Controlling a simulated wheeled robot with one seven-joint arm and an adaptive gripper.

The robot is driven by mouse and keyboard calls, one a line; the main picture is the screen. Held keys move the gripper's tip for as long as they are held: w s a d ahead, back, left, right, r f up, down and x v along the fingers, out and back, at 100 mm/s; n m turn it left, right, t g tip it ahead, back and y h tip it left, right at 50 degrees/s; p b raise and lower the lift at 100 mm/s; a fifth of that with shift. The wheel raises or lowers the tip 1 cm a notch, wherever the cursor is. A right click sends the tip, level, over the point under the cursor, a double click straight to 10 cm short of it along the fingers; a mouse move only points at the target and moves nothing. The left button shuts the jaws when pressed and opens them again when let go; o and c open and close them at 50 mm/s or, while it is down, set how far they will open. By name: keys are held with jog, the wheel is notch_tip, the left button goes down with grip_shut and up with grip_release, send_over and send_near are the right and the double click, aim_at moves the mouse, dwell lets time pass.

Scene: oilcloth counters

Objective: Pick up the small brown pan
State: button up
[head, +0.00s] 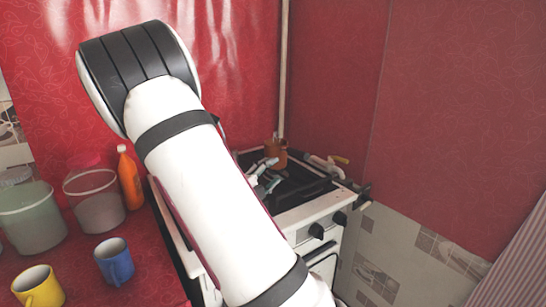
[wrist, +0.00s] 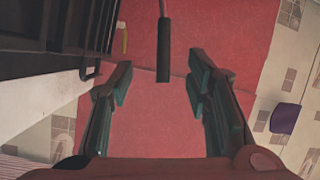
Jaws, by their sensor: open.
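The small brown pan (head: 277,152) appears to be the brown round vessel at the back of the stove in the head view, partly behind my gripper and arm. My gripper (head: 264,176) is over the stove top, in front of the pan in the picture. In the wrist view my gripper (wrist: 160,75) is open, its two fingers wide apart and empty. A dark handle (wrist: 163,52) on a thin rod shows between and beyond the fingertips, apart from both. I cannot tell whether it belongs to the pan.
The white stove (head: 318,217) has dark knobs in front and a red wall close behind. Left on the red counter are an orange bottle (head: 130,180), buckets (head: 95,195), a blue mug (head: 115,262) and a yellow mug (head: 40,288).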

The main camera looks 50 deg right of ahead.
aim_at(294, 154)
jog(key=shift+g, duration=0.3)
jog(key=d, duration=0.4)
jog(key=w+d+r, duration=0.1)
jog(key=d, duration=0.8)
jog(key=shift+w+d+r, duration=0.15)
jog(key=shift+d+r, duration=0.15)
jog(key=shift+d, duration=0.1)
grip_shut()
jog(key=shift+r+h, duration=0.1)
jog(key=shift+h, duration=0.2)
